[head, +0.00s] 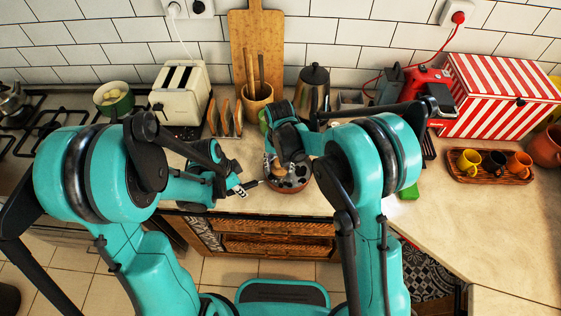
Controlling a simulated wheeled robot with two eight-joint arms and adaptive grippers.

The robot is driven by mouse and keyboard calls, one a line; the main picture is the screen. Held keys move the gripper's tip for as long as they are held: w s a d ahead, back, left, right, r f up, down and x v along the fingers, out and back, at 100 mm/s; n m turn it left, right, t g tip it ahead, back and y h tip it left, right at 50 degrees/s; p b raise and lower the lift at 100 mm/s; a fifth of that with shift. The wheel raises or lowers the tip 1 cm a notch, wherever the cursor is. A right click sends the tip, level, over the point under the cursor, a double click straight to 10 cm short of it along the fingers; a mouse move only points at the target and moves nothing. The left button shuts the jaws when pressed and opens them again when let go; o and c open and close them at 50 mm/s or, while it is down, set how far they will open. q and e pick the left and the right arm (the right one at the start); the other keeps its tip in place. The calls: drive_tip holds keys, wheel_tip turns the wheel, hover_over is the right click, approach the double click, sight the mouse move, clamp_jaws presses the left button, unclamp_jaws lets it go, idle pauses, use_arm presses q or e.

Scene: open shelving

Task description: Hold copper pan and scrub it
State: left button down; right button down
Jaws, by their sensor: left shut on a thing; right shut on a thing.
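The copper pan (291,188) is at the counter's front edge, in the middle of the head view. Its inside is dark with pale spots. My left gripper (238,188) is shut on the pan's dark handle, to the left of the pan. My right gripper (287,157) is above the pan, shut on a small brown scrubber (288,171). The scrubber is over the pan's inside; I cannot tell whether it touches the surface. My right gripper and arm hide the pan's far side.
A white toaster (180,93), a utensil pot (257,100) and a dark kettle (314,90) stand behind. A tray (490,180) with cups is at right, near a striped box (497,95). A green sponge-like block (408,192) lies right. The right front counter is clear.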

drive_tip(key=shift+s+d+f, duration=0.1)
drive_tip(key=shift+s+d, duration=0.15)
drive_tip(key=shift+s, duration=0.4)
drive_tip(key=shift+s+d, duration=0.25)
drive_tip(key=shift+s, duration=0.35)
drive_tip(key=shift+s+d, duration=0.25)
drive_tip(key=shift+d, duration=0.3)
drive_tip(key=shift+s+d, duration=0.2)
drive_tip(key=shift+d, duration=0.35)
drive_tip(key=shift+w+d, duration=0.25)
drive_tip(key=shift+d, duration=0.3)
drive_tip(key=shift+w+d, duration=0.25)
drive_tip(key=shift+d, duration=0.25)
drive_tip(key=shift+w+d, duration=0.3)
drive_tip(key=shift+w, duration=0.35)
drive_tip(key=shift+w+d, duration=0.25)
drive_tip(key=shift+w, duration=0.35)
drive_tip(key=shift+w, duration=0.15)
